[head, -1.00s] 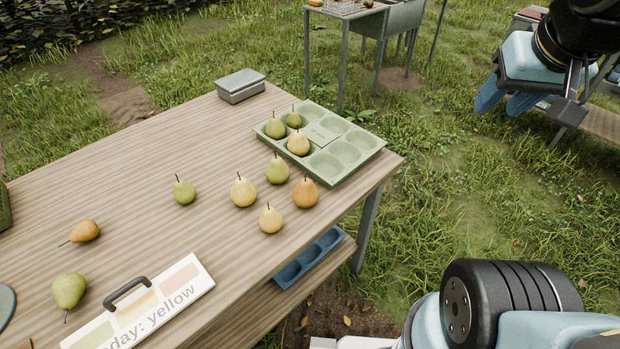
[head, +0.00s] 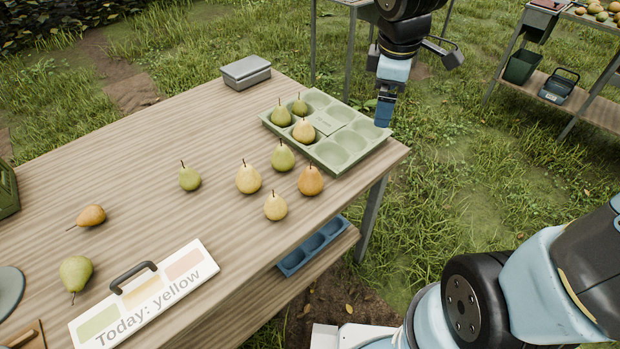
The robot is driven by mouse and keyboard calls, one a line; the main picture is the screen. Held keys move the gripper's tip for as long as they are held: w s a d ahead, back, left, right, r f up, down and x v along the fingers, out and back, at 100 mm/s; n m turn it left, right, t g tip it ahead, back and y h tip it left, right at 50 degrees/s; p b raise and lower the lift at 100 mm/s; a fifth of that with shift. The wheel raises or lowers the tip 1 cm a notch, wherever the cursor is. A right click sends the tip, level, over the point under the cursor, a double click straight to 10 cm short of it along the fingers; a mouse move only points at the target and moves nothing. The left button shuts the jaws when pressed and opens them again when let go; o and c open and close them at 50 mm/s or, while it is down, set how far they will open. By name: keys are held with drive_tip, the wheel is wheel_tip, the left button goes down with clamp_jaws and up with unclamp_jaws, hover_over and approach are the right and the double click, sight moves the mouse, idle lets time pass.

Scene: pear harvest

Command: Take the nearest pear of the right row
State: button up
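Several pears stand upright on the wooden table. An orange pear (head: 311,181) is at the right, near the table's front edge. A small pale yellow pear (head: 275,207) is nearest the front, left of the orange one. A yellow pear (head: 248,180) and a green pear (head: 283,157) stand close behind. Another green pear (head: 190,179) stands apart to the left. My gripper (head: 384,110) hangs pointing down at the right end of the tray, away from these pears. Its fingers overlap from this side, so its opening is hidden. No pear shows in it.
A green tray (head: 352,165) holds several pears in its left cups. A grey box (head: 246,72) stands behind. The sign reading "Today: yellow" (head: 150,300) lies at the front, near two pears lying at the left. A blue tray (head: 313,247) rests on the lower shelf.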

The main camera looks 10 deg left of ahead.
drive_tip(key=a+f+n+g, duration=0.1)
drive_tip(key=a+f+n, duration=0.5)
drive_tip(key=a, duration=0.2)
drive_tip(key=n+g, duration=0.2)
drive_tip(key=n, duration=0.4)
hover_over(308, 170)
wheel_tip(308, 170, down, 6)
drive_tip(key=shift+w+f, duration=0.1)
drive_tip(key=shift+a+f, duration=0.1)
drive_tip(key=shift+f, duration=0.15)
wheel_tip(308, 170, down, 7)
drive_tip(key=shift+f, duration=0.2)
drive_tip(key=shift+w+d+f, duration=0.1)
drive_tip(key=shift+d+f, duration=0.05)
drive_tip(key=shift+f, duration=0.85)
drive_tip(key=shift+w+d+f, duration=0.1)
drive_tip(key=shift+f, duration=0.85)
drive_tip(key=shift+w+d+f, duration=0.1)
drive_tip(key=shift+d+f, duration=0.05)
drive_tip(key=shift+f, duration=0.85)
drive_tip(key=c, duration=1.2)
